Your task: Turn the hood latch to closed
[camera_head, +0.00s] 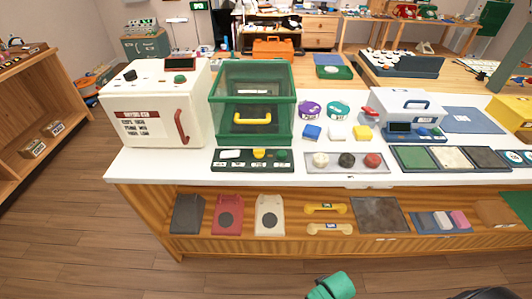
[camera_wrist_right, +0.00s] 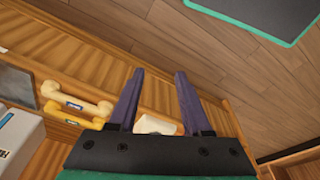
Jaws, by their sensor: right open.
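The green-framed clear hood (camera_head: 252,75) stands on the white counter, left of centre in the head view. A yellow handle (camera_head: 252,119) shows on its front. A dark strip (camera_head: 228,167) with a white, a yellow and a green piece lies in front of it; the yellow piece (camera_head: 259,153) sits mid-strip. I cannot tell which part is the latch or how it is set. My right gripper (camera_wrist_right: 158,75) is open and empty in the right wrist view, away from the hood. My left gripper is not in view.
A cream box with a red handle (camera_head: 181,127) stands left of the hood. A tray with three round knobs (camera_head: 346,160) is to the right. The lower shelf holds phone parts and yellow and cream handsets (camera_head: 326,208). The wooden floor (camera_head: 90,235) is clear.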

